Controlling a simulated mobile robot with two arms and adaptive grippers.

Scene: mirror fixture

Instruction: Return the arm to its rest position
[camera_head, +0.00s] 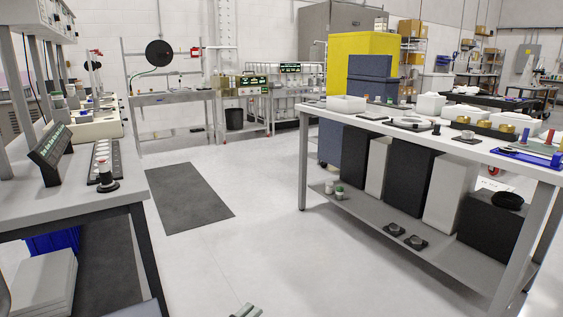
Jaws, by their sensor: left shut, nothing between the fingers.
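My left gripper (246,310) shows only at its fingertips, at the bottom edge in the middle of the head view. It is shut with nothing between its fingers. It appears over the bare floor, apart from both tables. The rest of its arm is below the picture. My right gripper is not in view.
A workbench (75,199) stands at left with a black angled stand (50,156) and a small dark post fixture (105,175). A long white table (470,153) at right carries several parts. A dark mat (188,196) lies on the floor. The floor between is clear.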

